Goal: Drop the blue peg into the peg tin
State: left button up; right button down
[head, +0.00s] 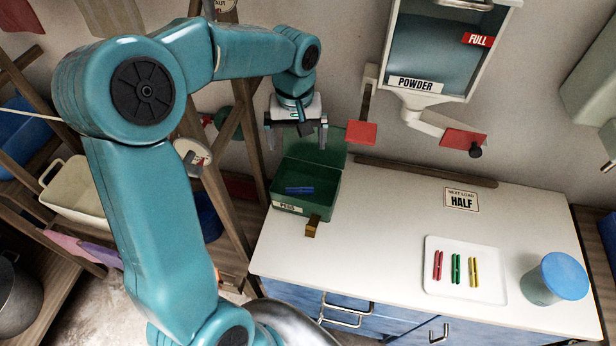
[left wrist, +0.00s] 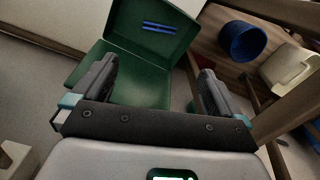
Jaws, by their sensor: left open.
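The peg tin (head: 333,196) is a green box labelled PEGS on the left end of the white counter, with its lid (head: 320,147) open at the back. The blue peg (head: 299,190) lies inside the tin, near its front wall. In the left wrist view the blue peg (left wrist: 160,27) also shows inside the green tin (left wrist: 190,35). My left gripper (head: 297,125) is open and empty above the back of the tin, apart from the peg. Its two fingers show spread in the left wrist view (left wrist: 153,88). My right gripper is not in view.
A white tray (head: 495,296) holds red, green and yellow pegs at the right, beside a blue-lidded jar (head: 556,280). A powder dispenser (head: 430,60) hangs on the wall. A small brown block (head: 312,226) is at the tin's front. The counter's middle is clear.

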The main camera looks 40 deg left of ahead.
pick_arm(q)
jog(key=shift+r, duration=2.4)
jog(key=shift+w+f, duration=0.1)
